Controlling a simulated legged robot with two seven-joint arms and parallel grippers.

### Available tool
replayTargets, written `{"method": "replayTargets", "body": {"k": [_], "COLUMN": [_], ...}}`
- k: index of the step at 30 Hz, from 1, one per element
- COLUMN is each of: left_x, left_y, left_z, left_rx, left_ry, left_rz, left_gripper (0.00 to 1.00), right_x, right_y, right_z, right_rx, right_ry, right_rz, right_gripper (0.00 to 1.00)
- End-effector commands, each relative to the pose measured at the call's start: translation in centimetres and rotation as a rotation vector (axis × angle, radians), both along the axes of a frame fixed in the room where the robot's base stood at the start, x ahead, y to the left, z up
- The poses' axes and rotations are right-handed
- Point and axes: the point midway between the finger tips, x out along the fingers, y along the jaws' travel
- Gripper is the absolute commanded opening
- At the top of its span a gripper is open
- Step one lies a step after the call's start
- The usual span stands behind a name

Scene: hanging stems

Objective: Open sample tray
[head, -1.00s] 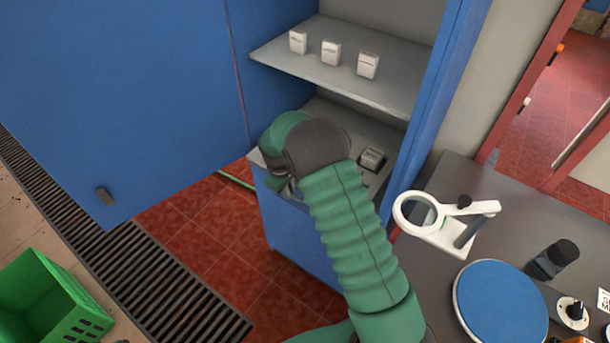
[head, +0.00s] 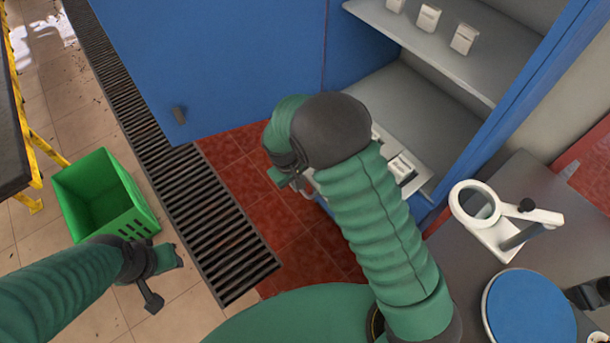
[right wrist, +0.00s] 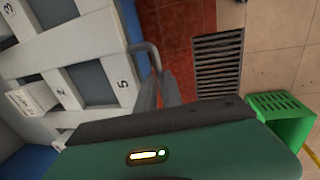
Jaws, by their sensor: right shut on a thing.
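The sample tray (head: 420,186) is light grey and extends out of the open blue cabinet's lower part in the head view. In the right wrist view, the tray (right wrist: 103,47) has dark square wells, with 3 and 5 readable, and a white box (right wrist: 35,97) in it. My right gripper (head: 283,178) is at the tray's front, largely hidden by my wrist. Its fingers (right wrist: 160,90) are shut on the tray's grey bar handle (right wrist: 150,52). My left gripper (head: 165,280) is open and empty above the tiled floor, away from the tray.
The blue cabinet door (head: 220,60) stands wide open at left. White boxes (head: 428,18) stand on the upper shelf (head: 420,45). A green crate (head: 105,200) sits beside the floor grate (head: 215,225). A counter at right holds a white magnifier (head: 490,225) and a blue disc (head: 530,312).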

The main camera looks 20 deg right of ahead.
Motion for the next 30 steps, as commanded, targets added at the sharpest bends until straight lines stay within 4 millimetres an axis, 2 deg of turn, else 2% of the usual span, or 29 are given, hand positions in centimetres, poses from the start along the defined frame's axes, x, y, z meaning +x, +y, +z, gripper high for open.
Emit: {"method": "replayTargets", "body": {"k": [12,13,18,26,30], "left_x": [0.0,0.0,0.0,0.0,0.0], "left_y": [0.0,0.0,0.0,0.0,0.0], "left_z": [0.0,0.0,0.0,0.0,-0.1], "left_rx": [0.0,0.0,0.0,0.0,0.0], "left_ry": [0.0,0.0,0.0,0.0,0.0], "left_rz": [0.0,0.0,0.0,0.0,0.0], "left_gripper": [0.36,0.36,0.36,0.36,0.36], "right_x": [0.0,0.0,0.0,0.0,0.1], "right_y": [0.3,0.3,0.3,0.3,0.5], "right_z": [0.1,0.1,0.1,0.1,1.3], "right_rx": [0.001,0.001,0.0,0.0,0.001], "right_ry": [-0.002,-0.002,-0.001,-0.001,-0.004], "right_rz": [0.0,0.0,0.0,0.0,0.001], "right_gripper": [0.0,0.13,0.32,0.32,0.32]}}
